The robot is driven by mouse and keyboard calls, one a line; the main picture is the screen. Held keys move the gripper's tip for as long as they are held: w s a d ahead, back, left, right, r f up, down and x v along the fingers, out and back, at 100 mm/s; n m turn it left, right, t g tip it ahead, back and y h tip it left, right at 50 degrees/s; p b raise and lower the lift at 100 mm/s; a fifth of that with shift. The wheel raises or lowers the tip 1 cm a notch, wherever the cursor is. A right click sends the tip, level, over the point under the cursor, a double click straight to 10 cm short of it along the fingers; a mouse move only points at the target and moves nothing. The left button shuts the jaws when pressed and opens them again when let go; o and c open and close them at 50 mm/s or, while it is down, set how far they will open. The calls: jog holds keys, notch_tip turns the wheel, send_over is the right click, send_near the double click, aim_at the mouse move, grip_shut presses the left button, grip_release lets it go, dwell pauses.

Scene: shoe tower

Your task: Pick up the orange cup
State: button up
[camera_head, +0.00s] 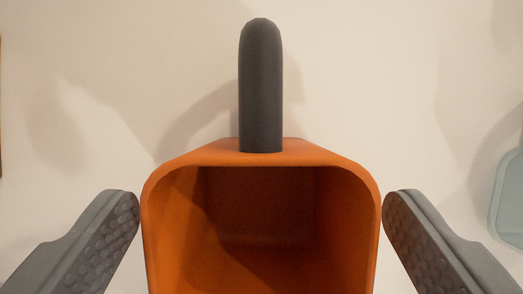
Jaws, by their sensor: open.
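The orange cup (260,157) is at the lower middle of the view, its open mouth facing me and its inside empty as far as I see. A dark grey handle (260,85) rises from its far edge. The cup's near part is cut off by the bottom edge of the picture. My gripper (261,210) is open, with one grey finger at the left of the cup and the other at the right. Both textured pads face the cup's sides with a narrow gap in the picture; I cannot tell whether either touches.
A pale blue-green object (508,198) shows partly at the right edge. A thin brown strip shows at the left edge. The pale surface (380,80) around the cup is otherwise clear, with soft shadows on it.

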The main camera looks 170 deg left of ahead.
jog(key=shift+x, duration=1.2)
jog(key=shift+c, duration=0.2)
jog(key=c, duration=1)
